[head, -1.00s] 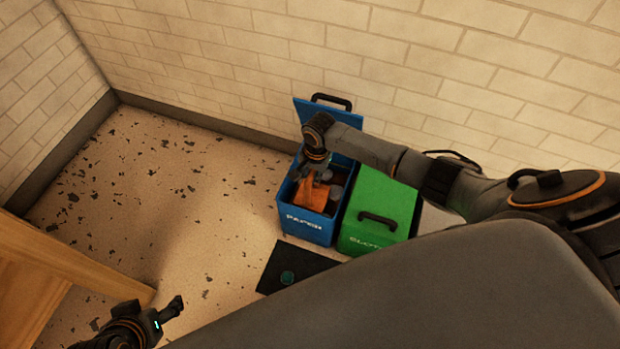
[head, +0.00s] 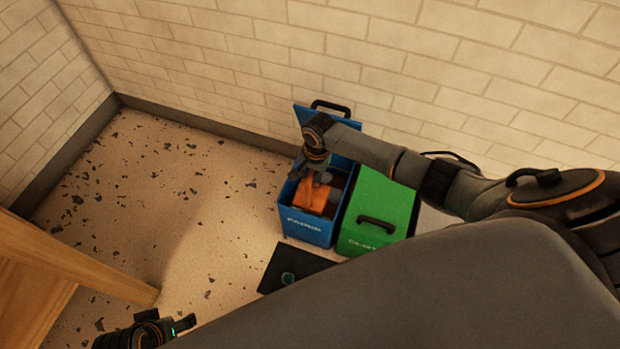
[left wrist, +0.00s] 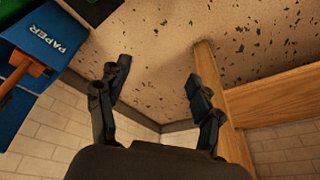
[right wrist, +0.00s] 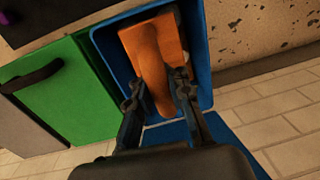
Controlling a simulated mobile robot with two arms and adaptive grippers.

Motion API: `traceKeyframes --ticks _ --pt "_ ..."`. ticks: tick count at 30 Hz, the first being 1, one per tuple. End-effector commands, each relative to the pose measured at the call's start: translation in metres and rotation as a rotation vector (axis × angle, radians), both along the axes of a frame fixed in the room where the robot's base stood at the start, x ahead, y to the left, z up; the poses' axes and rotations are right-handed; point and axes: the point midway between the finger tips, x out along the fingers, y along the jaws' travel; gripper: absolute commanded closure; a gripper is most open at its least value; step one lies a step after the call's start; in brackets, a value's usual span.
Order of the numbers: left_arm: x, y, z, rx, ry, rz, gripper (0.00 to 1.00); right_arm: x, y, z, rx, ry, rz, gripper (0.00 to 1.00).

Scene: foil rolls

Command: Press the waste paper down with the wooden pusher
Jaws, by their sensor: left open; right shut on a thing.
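The orange-brown wooden pusher (head: 316,194) is inside the open blue bin (head: 306,228) marked PAPER. It also shows in the right wrist view (right wrist: 166,38), with its handle between the fingers of my right gripper (right wrist: 158,84). My right gripper (head: 318,172) is shut on the pusher at the bin's mouth. I cannot make out the waste paper; the pusher and gripper cover much of the bin's inside. My left gripper (left wrist: 157,76) is open and empty, low at the left in the head view (head: 184,324), apart from the bin.
A closed green bin (head: 376,212) with a black handle stands right beside the blue one. The blue lid (head: 345,140) is open towards the brick wall. A dark mat (head: 285,268) lies in front. Wooden furniture (head: 60,270) is at the left; the speckled floor between is free.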

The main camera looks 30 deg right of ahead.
Motion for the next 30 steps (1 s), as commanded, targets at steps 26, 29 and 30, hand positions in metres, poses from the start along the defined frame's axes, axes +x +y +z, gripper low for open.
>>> traceKeyframes --ticks 26,29,30 --pt "0.000 -0.002 -0.068 0.002 0.039 -0.007 0.34 0.001 0.000 0.023 0.001 -0.002 0.000 1.00" --pt "-0.001 -0.002 -0.076 0.003 0.043 -0.007 0.34 0.001 0.000 0.025 0.000 -0.001 0.000 1.00" --pt "-0.001 -0.002 -0.079 0.003 0.045 -0.007 0.34 0.001 0.000 0.026 0.000 -0.001 0.000 1.00"
